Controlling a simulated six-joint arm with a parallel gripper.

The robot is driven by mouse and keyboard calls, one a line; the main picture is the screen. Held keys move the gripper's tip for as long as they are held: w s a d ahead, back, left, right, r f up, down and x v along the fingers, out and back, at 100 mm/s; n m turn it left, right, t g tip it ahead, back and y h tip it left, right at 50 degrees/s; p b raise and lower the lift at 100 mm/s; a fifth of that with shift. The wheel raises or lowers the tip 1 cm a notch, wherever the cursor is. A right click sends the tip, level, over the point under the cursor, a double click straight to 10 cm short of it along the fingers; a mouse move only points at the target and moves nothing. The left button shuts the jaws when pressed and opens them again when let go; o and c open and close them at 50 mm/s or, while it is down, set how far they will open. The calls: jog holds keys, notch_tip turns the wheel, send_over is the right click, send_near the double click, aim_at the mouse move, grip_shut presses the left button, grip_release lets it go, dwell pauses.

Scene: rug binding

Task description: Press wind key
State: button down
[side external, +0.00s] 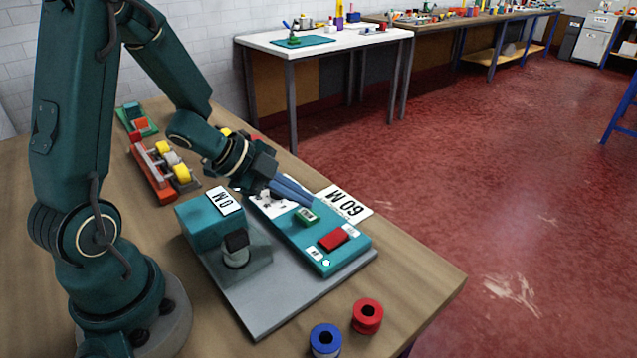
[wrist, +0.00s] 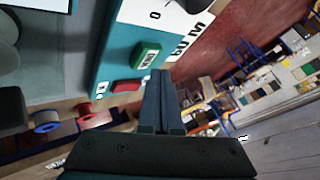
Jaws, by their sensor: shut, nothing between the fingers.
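The teal control panel (side external: 290,228) lies on a grey base plate. It carries a green key (side external: 306,217) with a small white label and a red key (side external: 333,239) nearer its front end. In the wrist view the green key (wrist: 146,56) bears a label that seems to read WIND, and the red key (wrist: 126,86) is beyond it. My gripper (side external: 309,201) is shut and empty, its blue fingers slanting down close to the green key. In the wrist view my fingertips (wrist: 160,74) appear beside that key; I cannot tell whether they touch it.
A teal box (side external: 207,224) marked 0 M stands beside the panel, and a white 60 M card (side external: 346,205) lies behind it. A blue spool (side external: 325,340) and a red spool (side external: 367,316) stand at the bench's front edge. A red rack with yellow rollers (side external: 158,170) is at left.

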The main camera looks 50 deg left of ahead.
aim_at(300, 215)
jog(key=shift+f, duration=0.2)
dwell(0.5)
jog(key=shift+f, duration=0.25)
jog(key=shift+f, duration=0.45)
dwell(0.5)
jog(key=shift+r, duration=0.9)
jog(key=shift+r, duration=2.5)
